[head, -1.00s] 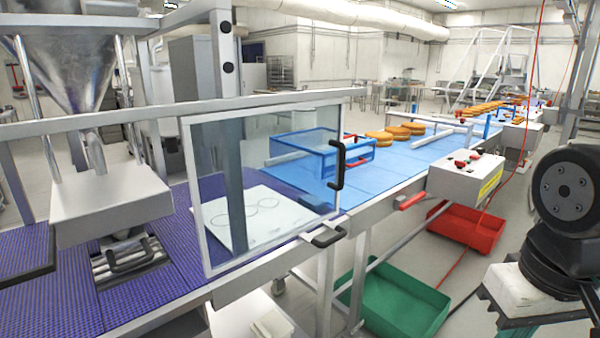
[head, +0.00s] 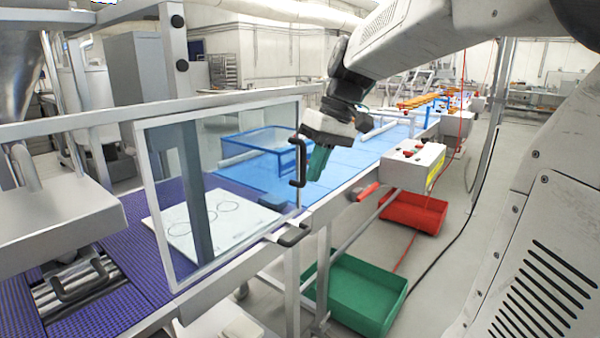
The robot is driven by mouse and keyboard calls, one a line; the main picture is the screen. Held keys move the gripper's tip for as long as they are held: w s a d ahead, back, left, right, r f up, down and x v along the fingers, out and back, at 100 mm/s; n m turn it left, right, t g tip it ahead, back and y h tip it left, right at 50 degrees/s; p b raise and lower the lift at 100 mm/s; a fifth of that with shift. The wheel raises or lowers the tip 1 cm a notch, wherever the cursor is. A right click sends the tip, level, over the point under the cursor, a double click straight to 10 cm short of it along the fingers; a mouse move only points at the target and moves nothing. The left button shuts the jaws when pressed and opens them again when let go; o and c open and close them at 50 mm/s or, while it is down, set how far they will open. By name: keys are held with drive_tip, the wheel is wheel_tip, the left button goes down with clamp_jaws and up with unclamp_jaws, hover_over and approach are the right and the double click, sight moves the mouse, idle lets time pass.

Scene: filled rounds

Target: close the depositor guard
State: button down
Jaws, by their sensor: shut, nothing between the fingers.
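The depositor guard is a clear panel in a pale frame (head: 158,215), standing along the front of the line below a long rail. It has a black upright handle (head: 298,160) at its right edge. The depositor (head: 60,215) is at the left, and its front is uncovered, with the panel to its right. My gripper (head: 317,170) has teal fingers and points down just right of the handle. It is shut and empty. I cannot tell whether it touches the handle.
A white sheet with circles (head: 205,222) lies on the purple belt behind the panel. A blue crate (head: 237,148) stands on the blue belt. A control box (head: 412,166), red bin (head: 413,213) and green bin (head: 352,298) are at the right.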

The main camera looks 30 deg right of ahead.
drive_tip(key=w+d+n+t+y, duration=0.1)
drive_tip(key=w+d, duration=0.5)
drive_tip(key=d, duration=0.4)
drive_tip(key=w+d+n+t+y, duration=0.1)
drive_tip(key=w+d+t+y, duration=0.1)
drive_tip(key=w+d, duration=0.65)
drive_tip(key=a+f, duration=0.7)
drive_tip(key=f, duration=0.1)
drive_tip(key=shift+w+a, duration=0.15)
drive_tip(key=shift+a, duration=0.25)
drive_tip(key=shift+f, duration=0.1)
